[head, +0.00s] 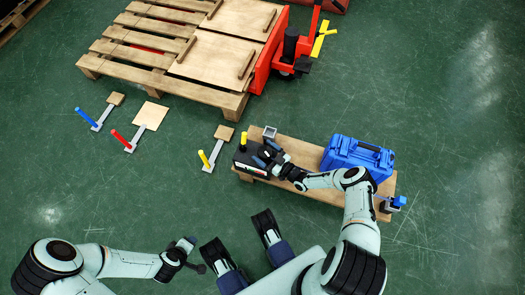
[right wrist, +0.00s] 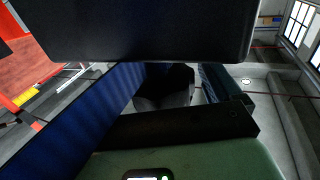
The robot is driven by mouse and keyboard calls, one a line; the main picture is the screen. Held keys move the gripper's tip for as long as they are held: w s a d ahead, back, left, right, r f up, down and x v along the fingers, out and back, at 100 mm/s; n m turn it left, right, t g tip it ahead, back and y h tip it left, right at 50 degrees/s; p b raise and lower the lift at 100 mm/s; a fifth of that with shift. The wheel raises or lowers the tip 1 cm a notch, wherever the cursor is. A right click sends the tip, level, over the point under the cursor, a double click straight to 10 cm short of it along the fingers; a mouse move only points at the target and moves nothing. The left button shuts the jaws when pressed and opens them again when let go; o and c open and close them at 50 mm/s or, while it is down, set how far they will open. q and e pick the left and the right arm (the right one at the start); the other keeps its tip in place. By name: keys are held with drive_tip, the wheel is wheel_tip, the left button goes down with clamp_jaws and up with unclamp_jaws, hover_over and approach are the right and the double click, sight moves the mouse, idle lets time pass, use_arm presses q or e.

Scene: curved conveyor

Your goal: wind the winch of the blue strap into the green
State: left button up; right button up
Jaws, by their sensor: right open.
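A blue case (head: 357,156) sits on a wooden board (head: 308,152). At the board's right end is a small grey fitting with a blue part (head: 399,201); I cannot make out a winch or strap for certain. A black box (head: 243,164) with a small yellow upright (head: 243,138) stands at the left end. My right gripper (head: 266,154) is open close beside the black box; contact is unclear. In the right wrist view a dark blue band (right wrist: 88,115) crosses below a black block (right wrist: 150,28). My left gripper (head: 193,255) looks open and empty, low over the floor. No green mark is clear.
A small grey bracket (head: 269,132) stands at the board's back left. Levers with blue (head: 86,117), red (head: 121,139) and yellow (head: 205,159) handles lie on the floor left. A wooden pallet (head: 150,71) and red pallet jack (head: 268,58) are behind. The floor at right is clear.

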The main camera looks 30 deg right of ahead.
drive_tip(key=shift+w+a, duration=0.2)
drive_tip(key=shift+w, duration=0.4)
drive_tip(key=c, duration=1)
drive_tip(key=shift+o, duration=0.2)
